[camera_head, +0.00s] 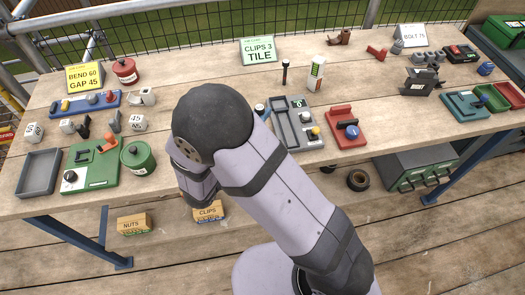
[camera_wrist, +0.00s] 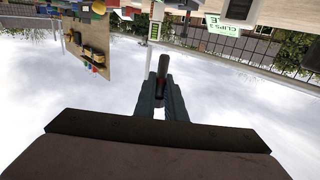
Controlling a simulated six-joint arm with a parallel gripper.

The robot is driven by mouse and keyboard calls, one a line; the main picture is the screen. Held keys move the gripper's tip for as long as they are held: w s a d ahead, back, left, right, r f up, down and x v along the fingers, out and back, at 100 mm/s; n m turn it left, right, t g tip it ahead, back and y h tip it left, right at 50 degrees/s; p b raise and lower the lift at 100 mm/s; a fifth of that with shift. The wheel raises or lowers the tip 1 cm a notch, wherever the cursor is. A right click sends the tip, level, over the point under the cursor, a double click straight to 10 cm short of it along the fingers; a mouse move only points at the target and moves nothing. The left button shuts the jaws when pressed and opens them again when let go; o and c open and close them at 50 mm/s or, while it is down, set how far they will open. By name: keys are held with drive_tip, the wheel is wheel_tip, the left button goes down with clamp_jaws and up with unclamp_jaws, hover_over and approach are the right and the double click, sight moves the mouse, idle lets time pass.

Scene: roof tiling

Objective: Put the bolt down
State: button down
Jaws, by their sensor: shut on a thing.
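The bolt (camera_wrist: 163,66) is a dark, narrow piece that shows in the wrist view, between the fingertips of my gripper (camera_wrist: 163,92). My gripper is shut on it, with the bolt's end sticking out beyond the fingers. In the wrist view the surroundings are upside down, with sky behind the bolt, and no surface touches it there. In the head view my arm's dark joint hides the gripper and the bolt. A card reading BOLT 75 (camera_head: 412,35) stands at the back right of the wooden bench (camera_head: 215,72).
A grey tray (camera_head: 38,172) lies at the front left beside a green fixture (camera_head: 100,172). A dark upright pin (camera_head: 285,73) and a white-and-green tube (camera_head: 316,74) stand mid-bench. A red fixture (camera_head: 346,130) is at the front right. Bare wood shows between the stations.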

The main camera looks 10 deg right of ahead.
drive_tip(key=shift+s+d+f+h, duration=0.15)
drive_tip(key=shift+d+f, duration=0.05)
drive_tip(key=shift+f, duration=0.2)
drive_tip(key=shift+s+d+f+h, duration=0.15)
drive_tip(key=shift+f, duration=0.2)
drive_tip(key=shift+f+p, duration=0.45)
drive_tip(key=shift+f, duration=4.35)
drive_tip(key=shift+f, duration=0.2)
drive_tip(key=c, duration=1.8)
unclamp_jaws()
